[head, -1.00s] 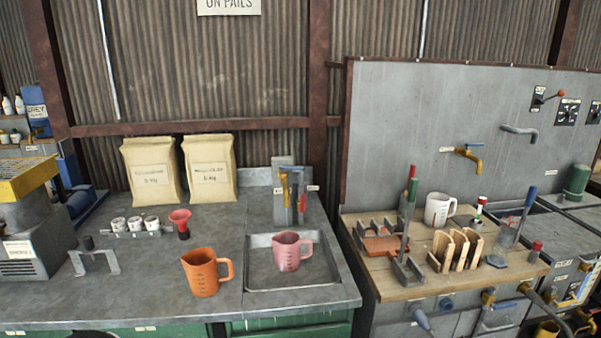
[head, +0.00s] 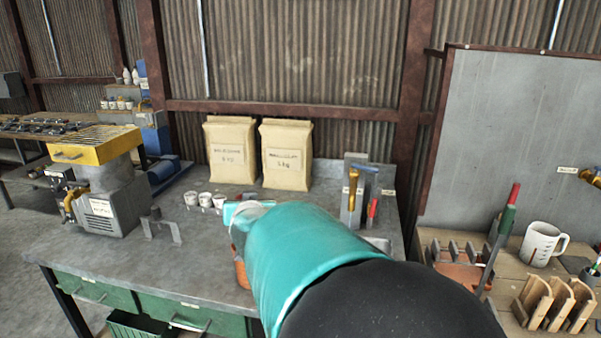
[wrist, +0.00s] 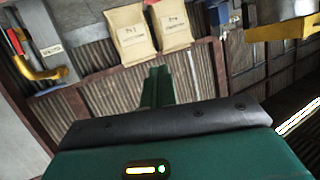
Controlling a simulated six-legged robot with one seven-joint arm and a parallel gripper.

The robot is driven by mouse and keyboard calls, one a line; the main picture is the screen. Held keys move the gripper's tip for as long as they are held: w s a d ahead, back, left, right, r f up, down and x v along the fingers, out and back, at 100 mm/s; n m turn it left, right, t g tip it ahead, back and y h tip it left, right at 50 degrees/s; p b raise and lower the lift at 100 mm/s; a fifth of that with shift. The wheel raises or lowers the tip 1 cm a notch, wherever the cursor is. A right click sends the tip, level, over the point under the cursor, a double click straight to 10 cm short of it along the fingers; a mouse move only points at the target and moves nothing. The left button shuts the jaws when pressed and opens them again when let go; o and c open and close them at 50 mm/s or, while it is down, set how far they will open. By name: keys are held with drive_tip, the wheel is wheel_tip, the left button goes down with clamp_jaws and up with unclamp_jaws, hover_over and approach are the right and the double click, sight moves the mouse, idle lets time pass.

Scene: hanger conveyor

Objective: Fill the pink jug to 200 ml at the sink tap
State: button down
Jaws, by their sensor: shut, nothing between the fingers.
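The pink jug is not visible now; my teal and black arm covers most of the sink area in the head view. Only a bit of the sink's rim (head: 378,243) shows beside the arm. The brass sink tap (head: 353,188) with its blue lever stands behind, at the back of the bench. A tap with a yellow spout also shows at the left of the wrist view (wrist: 40,73). My gripper (wrist: 158,72) is shut and empty, its green fingers together, with the corrugated wall behind them.
An orange jug (head: 243,272) is mostly hidden by my arm. Small white cups (head: 205,199) and two paper sacks (head: 287,155) stand behind. A wooden rack (head: 555,303) and white mug (head: 542,243) are on the right bench. The bench's left front is clear.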

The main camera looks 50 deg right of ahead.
drive_tip(key=s+d+f+m+g+h, duration=0.1)
drive_tip(key=s+d+m+g+h, duration=0.15)
drive_tip(key=d, duration=0.75)
drive_tip(key=m+g+h, duration=0.5)
drive_tip(key=g+h, duration=0.1)
drive_tip(key=g, duration=0.1)
approach(372, 171)
drive_tip(key=shift+t, duration=0.25)
drive_tip(key=d, duration=0.5)
drive_tip(key=shift+w+d+f, duration=0.25)
drive_tip(key=shift+d+f, duration=0.05)
drive_tip(key=shift+d, duration=0.1)
drive_tip(key=shift+w+d, duration=0.15)
drive_tip(key=shift+d, duration=0.3)
